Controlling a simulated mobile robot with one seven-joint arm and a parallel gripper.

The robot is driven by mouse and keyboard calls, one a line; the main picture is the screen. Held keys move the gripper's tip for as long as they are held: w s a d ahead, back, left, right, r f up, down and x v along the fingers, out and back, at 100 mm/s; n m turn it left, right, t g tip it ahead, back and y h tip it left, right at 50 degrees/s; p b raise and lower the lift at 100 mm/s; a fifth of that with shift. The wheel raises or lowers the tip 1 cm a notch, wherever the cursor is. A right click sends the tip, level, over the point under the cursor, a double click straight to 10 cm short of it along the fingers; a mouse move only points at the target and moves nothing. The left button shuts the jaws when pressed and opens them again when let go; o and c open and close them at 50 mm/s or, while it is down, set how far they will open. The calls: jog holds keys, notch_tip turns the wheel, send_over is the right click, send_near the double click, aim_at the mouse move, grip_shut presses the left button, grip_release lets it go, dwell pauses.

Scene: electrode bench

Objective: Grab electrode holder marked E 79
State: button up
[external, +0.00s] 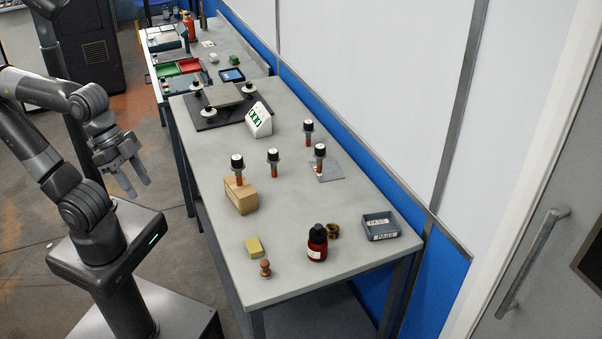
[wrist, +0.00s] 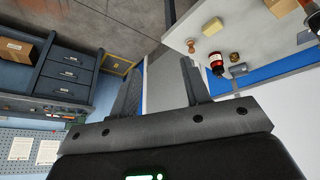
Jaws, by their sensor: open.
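Several electrode holders with black caps and reddish-brown lower parts are on the grey bench in the external view. One (external: 238,168) is at the brown box, one (external: 273,162) stands right of it, one (external: 308,132) is farther back, and one (external: 320,156) is on a grey plate. Their markings are too small to read, so I cannot tell which is E 79. My gripper (external: 139,187) is open and empty, in the air left of the bench, apart from every holder. Its two fingers show in the wrist view (wrist: 163,85).
The bench (external: 225,240) also holds a brown box (external: 241,198), yellow block (external: 254,248), wooden peg (external: 265,268), dark red bottle (external: 317,245), PASS tray (external: 380,226) and white display (external: 258,121). A wall borders its right side. Bare surface lies between the holders and the bottle.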

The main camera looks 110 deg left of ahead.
aim_at(274, 168)
jog(key=w+a+n+t+h, duration=0.5)
jog(key=w+a+n, duration=0.75)
jog(key=n, duration=0.65)
jog(key=s+a+n+t+y, duration=0.25)
jog(key=a+n, duration=0.35)
jog(key=a, duration=0.4)
jog(key=s+a+n+t+y, duration=0.2)
jog(key=s+a+n+y, duration=0.3)
jog(key=a, duration=0.5)
jog(key=s+a+n+t+y, duration=0.2)
jog(key=a+n+y, duration=0.1)
jog(key=a+n, duration=0.55)
jog(key=shift+y, duration=0.35)
jog(key=a+f, duration=0.1)
jog(key=f, duration=0.7)
jog(key=a+f, duration=0.1)
jog(key=f, duration=0.7)
jog(key=s+a+f, duration=0.1)
jog(key=f, duration=0.8)
jog(key=shift+a, duration=0.2)
jog(key=x, duration=1.1)
jog(key=shift+d+r, duration=0.1)
jog(key=shift+d, duration=0.1)
grip_shut()
